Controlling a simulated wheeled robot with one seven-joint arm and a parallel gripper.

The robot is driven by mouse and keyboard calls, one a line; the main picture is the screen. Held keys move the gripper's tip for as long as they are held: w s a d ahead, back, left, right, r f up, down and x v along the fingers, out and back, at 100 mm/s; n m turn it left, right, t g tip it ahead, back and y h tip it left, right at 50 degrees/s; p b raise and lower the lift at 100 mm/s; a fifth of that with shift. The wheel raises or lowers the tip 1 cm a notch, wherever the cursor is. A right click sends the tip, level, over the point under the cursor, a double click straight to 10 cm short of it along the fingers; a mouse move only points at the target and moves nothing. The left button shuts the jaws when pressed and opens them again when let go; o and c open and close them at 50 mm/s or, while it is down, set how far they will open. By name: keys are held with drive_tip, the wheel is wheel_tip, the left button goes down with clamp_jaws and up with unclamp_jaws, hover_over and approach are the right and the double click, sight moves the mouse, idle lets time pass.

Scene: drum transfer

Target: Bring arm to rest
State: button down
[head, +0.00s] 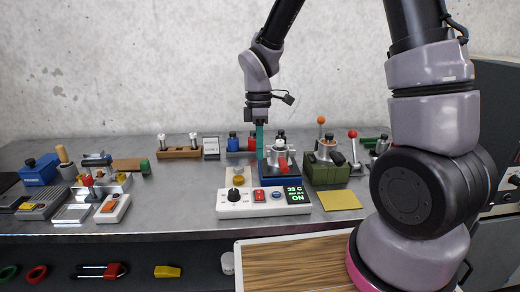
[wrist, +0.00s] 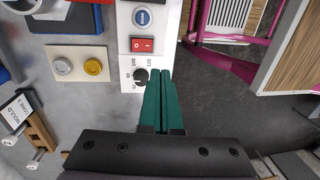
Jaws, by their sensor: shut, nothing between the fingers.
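My gripper (head: 259,147) hangs from my arm over the middle of the metal workbench (head: 180,205), with its green fingers pointing down. In the wrist view the green fingers (wrist: 157,100) lie together, shut with nothing between them. They appear beside the black knob of the white control box (wrist: 152,45), though the gap in height is hard to tell. In the head view the control box (head: 264,203) sits at the bench's front edge, its display reading ON.
Behind the box stand a blue-based device (head: 279,168) and a green-based device (head: 324,170) with a lever. A board with two buttons (wrist: 78,64) lies beside the box. A yellow pad (head: 339,200) lies to the right. Bare bench lies left of the box.

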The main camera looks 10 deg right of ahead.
drive_tip(key=shift+r, duration=0.1)
drive_tip(key=s+d+r+m+t+y, duration=0.1)
drive_tip(key=d+r+m+t, duration=0.1)
drive_tip(key=d+r+m, duration=0.45)
drive_tip(key=s+d+r+m+t, duration=0.1)
drive_tip(key=d+r+m+t, duration=0.2)
drive_tip(key=r, duration=0.6)
drive_tip(key=s+d+r+m+t+y, duration=0.1)
drive_tip(key=s+d+r+m+t, duration=0.2)
drive_tip(key=s+d+r+m, duration=0.4)
wheel_tip(320, 180, up, 2)
drive_tip(key=s+m, duration=0.1)
drive_tip(key=m, duration=0.4)
drive_tip(key=shift+s+r+t, duration=0.15)
drive_tip(key=shift+t, duration=0.25)
